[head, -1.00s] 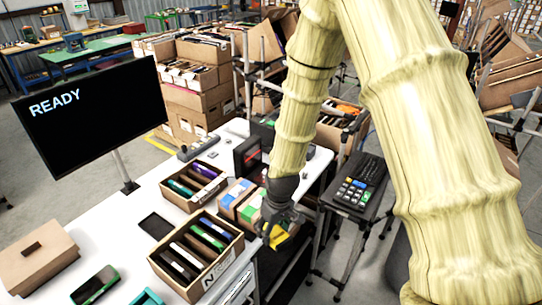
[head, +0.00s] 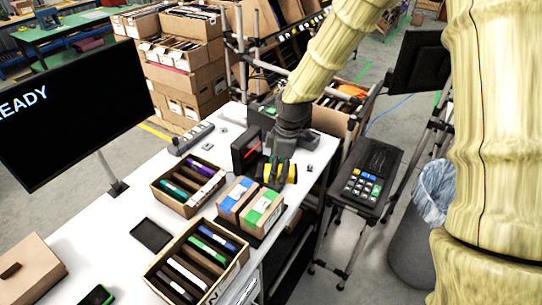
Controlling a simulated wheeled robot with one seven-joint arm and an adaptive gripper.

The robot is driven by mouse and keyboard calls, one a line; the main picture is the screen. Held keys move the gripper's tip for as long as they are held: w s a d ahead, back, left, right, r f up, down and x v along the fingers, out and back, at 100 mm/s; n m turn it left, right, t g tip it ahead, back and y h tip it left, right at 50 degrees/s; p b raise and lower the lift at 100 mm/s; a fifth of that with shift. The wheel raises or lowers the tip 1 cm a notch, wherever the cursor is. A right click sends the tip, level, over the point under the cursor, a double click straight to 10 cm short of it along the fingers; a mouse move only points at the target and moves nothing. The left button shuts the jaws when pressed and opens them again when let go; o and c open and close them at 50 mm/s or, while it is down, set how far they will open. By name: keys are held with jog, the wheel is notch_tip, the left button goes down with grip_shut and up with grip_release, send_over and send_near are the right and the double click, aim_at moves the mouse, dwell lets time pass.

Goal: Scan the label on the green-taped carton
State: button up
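The green-taped carton (head: 262,209) is a small brown box with a green band and pale patches on top. A black scanner-like box (head: 246,150) with a red glowing line stands behind the cartons, left of my gripper. The monitor (head: 75,112) reads "READY", partly cut off.
Open boxes of coloured cases (head: 187,187) stand left and in front of the cartons. A dark flat tray (head: 152,235) lies on the table (head: 105,228). A keypad stand (head: 366,178) is to the right. Stacked boxes (head: 182,75) stand behind the table.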

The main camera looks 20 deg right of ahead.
jog(key=shift+w, duration=0.15)
jog(key=shift+s+f+b, duration=0.45)
jog(key=shift+s+b, duration=0.2)
jog(key=shift+b, duration=0.05)
jog(key=shift+f+b, duration=0.3)
jog(key=shift+f, duration=0.05)
jog(key=shift+w+f+b, duration=0.25)
jog(key=shift+f+b, duration=0.1)
jog(key=shift+f, duration=0.25)
jog(key=shift+w+f+b, duration=0.25)
jog(key=shift+f+b, duration=0.05)
jog(key=shift+f, duration=0.3)
jog(key=shift+w+f, duration=0.1)
jog(key=shift+f, duration=0.2)
jog(key=shift+b, duration=0.3)
jog(key=shift+s+r, duration=0.1)
jog(key=shift+s, duration=0.35)
jog(key=shift+w, duration=0.25)
jog(key=shift+s+r+p, duration=0.15)
jog(key=shift+r+p, duration=1.85)
jog(key=shift+r, duration=0.5)
